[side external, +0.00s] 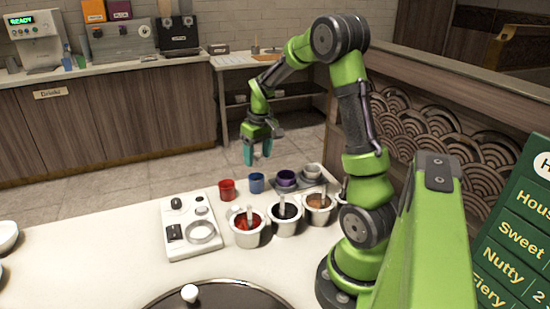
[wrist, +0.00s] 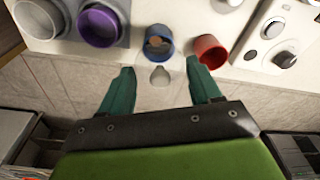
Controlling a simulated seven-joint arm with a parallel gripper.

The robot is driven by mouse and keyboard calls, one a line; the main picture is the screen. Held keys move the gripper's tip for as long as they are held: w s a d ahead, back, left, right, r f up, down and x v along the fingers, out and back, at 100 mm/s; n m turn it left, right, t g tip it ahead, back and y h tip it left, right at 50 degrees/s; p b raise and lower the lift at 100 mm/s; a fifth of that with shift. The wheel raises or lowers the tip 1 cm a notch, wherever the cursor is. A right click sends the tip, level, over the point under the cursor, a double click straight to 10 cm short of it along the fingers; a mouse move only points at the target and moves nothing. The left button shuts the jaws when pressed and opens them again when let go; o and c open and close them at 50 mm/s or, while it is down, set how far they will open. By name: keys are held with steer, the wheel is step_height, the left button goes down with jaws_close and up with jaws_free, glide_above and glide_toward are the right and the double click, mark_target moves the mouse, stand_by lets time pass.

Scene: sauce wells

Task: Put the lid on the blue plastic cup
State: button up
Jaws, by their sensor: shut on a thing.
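The blue plastic cup (side external: 256,183) stands upright on the counter. It also shows at the top of the wrist view (wrist: 158,48), with something brownish inside and its top uncovered. My gripper (side external: 259,156) points down, raised above and a little behind the cup. Its two green fingers in the wrist view (wrist: 160,68) are well apart, shut on a pale, see-through lid (wrist: 160,77). The lid's outline is faint, so its exact edge and tilt are hard to tell. It is apart from the cup.
A red cup (side external: 227,190) stands left of the blue cup. A purple bowl (side external: 286,179) and a grey bowl (side external: 312,170) are to the right. Three sauce wells (side external: 247,239) with utensils are in front. A white device (side external: 191,226) stands at left. The counter's back edge is close.

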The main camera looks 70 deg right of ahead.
steer(key=shift+w+d+r, duration=0.45)
steer(key=shift+w+d, duration=0.05)
steer(key=shift+w, duration=0.1)
steer(key=shift+a+f, duration=0.1)
steer(key=shift+f, duration=3)
steer(key=shift+f, duration=0.15)
steer(key=o, duration=1.1)
steer(key=shift+o, duration=0.6)
steer(key=shift+r, duration=3.5)
